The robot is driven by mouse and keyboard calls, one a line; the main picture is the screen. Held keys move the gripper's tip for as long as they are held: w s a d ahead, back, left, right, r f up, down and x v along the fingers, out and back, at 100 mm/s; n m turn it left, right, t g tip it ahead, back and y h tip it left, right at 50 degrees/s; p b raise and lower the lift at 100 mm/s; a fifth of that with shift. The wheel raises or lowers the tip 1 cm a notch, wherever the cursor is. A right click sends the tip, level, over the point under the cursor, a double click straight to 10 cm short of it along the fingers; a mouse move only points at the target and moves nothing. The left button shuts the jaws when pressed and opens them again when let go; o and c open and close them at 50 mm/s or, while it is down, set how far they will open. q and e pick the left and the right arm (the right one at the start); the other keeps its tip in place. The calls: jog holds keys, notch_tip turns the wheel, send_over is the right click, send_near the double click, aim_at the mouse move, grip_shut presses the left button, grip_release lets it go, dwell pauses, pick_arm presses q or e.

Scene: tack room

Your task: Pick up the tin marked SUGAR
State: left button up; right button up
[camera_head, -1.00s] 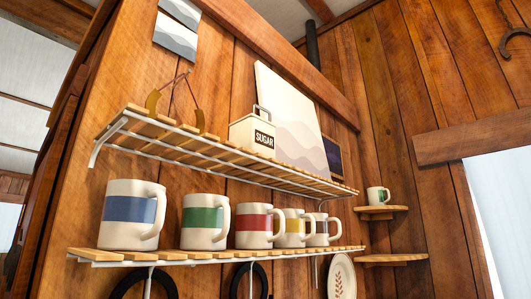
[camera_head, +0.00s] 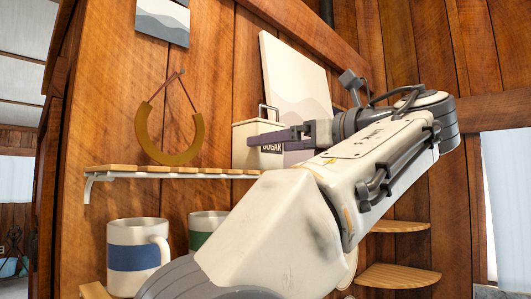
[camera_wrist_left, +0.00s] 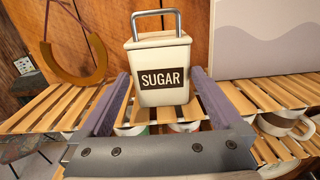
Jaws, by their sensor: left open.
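The SUGAR tin (camera_head: 243,152) is a cream box with a dark label and a grey loop handle, upright on the slatted upper shelf (camera_head: 150,171). In the left wrist view the tin (camera_wrist_left: 160,62) stands straight ahead with its label facing me. My left gripper (camera_head: 268,138) is open in front of the tin and partly hides its label in the head view. In the left wrist view the gripper's (camera_wrist_left: 160,78) two purple-grey fingers lie left and right of the tin's lower part. I cannot tell whether either touches it. My right gripper is not in view.
A yellow-brown horseshoe (camera_head: 185,157) on a cord is left of the tin. A pale canvas (camera_head: 292,75) leans behind it to the right. A blue-banded mug (camera_head: 132,257) and a green-banded mug (camera_head: 204,222) stand below. Wooden corner shelves (camera_head: 400,277) are at right.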

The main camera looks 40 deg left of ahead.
aim_at(244, 157)
pick_arm(q)
jog(key=a, duration=0.1)
jog(key=a+p, duration=0.1)
jog(key=a, duration=0.1)
jog(key=a+p, duration=0.1)
jog(key=a, duration=0.1)
jog(key=shift+w+r, duration=0.15)
jog(key=shift+w, duration=0.1)
jog(key=shift+w+a, duration=0.15)
jog(key=shift+a, duration=0.15)
grip_shut()
